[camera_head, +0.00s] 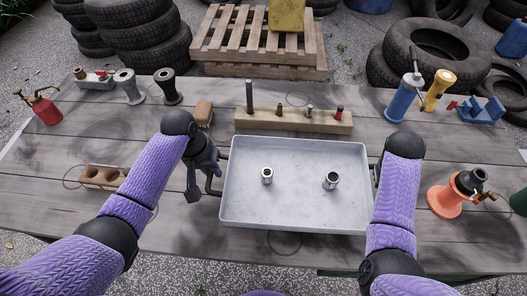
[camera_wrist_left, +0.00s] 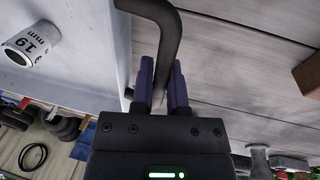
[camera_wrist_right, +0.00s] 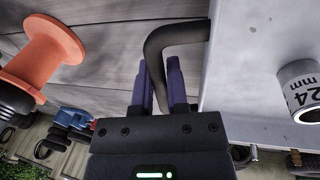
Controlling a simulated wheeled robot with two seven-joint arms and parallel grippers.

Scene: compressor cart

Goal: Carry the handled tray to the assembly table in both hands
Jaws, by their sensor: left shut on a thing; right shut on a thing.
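The light grey handled tray (camera_head: 295,205) is over the middle of the wooden table, with two metal sockets, one at left (camera_head: 267,176) and one at right (camera_head: 331,180), standing in it. My left gripper (camera_head: 212,166) is at the tray's left side. In the left wrist view my left gripper (camera_wrist_left: 164,88) is shut on the dark bent left handle (camera_wrist_left: 165,25). In the right wrist view my right gripper (camera_wrist_right: 162,88) is shut on the dark right handle (camera_wrist_right: 175,38); in the head view my arm mostly hides it. I cannot tell whether the tray touches the table.
On the wooden table (camera_head: 60,190), a wooden block with pegs (camera_head: 290,121) stands just behind the tray. An orange spool-like stand (camera_head: 446,201) is right of my right arm, and a brown block with holes (camera_head: 103,178) lies at left. Tyres (camera_head: 148,45) and a pallet (camera_head: 258,45) are beyond.

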